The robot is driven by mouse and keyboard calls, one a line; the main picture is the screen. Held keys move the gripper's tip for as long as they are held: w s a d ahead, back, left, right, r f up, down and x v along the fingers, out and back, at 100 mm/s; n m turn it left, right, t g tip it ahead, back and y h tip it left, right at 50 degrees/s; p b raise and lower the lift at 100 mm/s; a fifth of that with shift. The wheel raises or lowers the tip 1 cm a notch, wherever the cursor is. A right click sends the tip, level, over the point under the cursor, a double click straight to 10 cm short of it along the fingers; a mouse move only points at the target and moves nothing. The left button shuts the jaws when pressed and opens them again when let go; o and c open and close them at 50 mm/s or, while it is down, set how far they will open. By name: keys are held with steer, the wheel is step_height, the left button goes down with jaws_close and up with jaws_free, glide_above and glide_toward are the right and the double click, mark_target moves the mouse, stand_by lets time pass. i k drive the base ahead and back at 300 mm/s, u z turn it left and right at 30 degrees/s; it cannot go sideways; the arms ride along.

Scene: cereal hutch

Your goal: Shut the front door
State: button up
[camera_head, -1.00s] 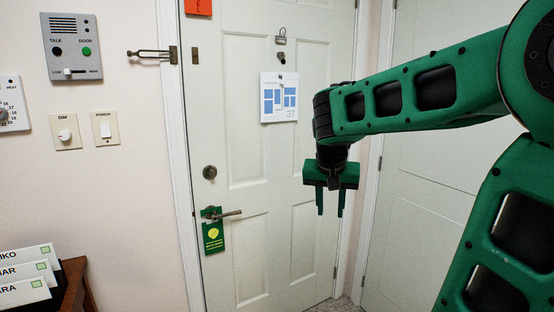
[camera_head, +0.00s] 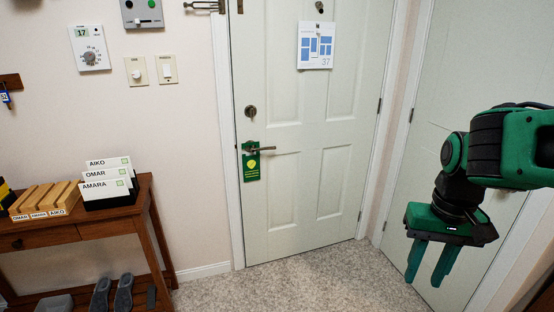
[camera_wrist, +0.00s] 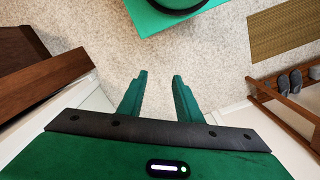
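The front door (camera_head: 285,125) is pale, with raised panels, and stands in its white frame in the head view. It looks flush with the frame, with no gap visible along its left edge; whether it is latched I cannot tell. Its lever handle (camera_head: 262,149) is on the left side, with a green hanger (camera_head: 251,165) on it and a round lock (camera_head: 250,111) above. Hinges are on the right. My gripper (camera_head: 425,280) is to the right of the door, apart from it, fingers spread and empty. The wrist view shows the same open fingers (camera_wrist: 160,76) above the carpet.
A wooden console table (camera_head: 75,232) with name cards (camera_head: 107,182) stands at the left wall, shoes (camera_head: 123,293) on its lower shelf. Another pale door (camera_head: 450,80) is at the right, behind my arm. The carpet (camera_head: 270,285) before the front door is clear.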

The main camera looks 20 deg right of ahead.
mark_target(321, 122)
steer(key=k, duration=0.65)
steer(key=z, duration=0.3)
steer(key=i, duration=1.95)
steer(key=u, duration=0.8)
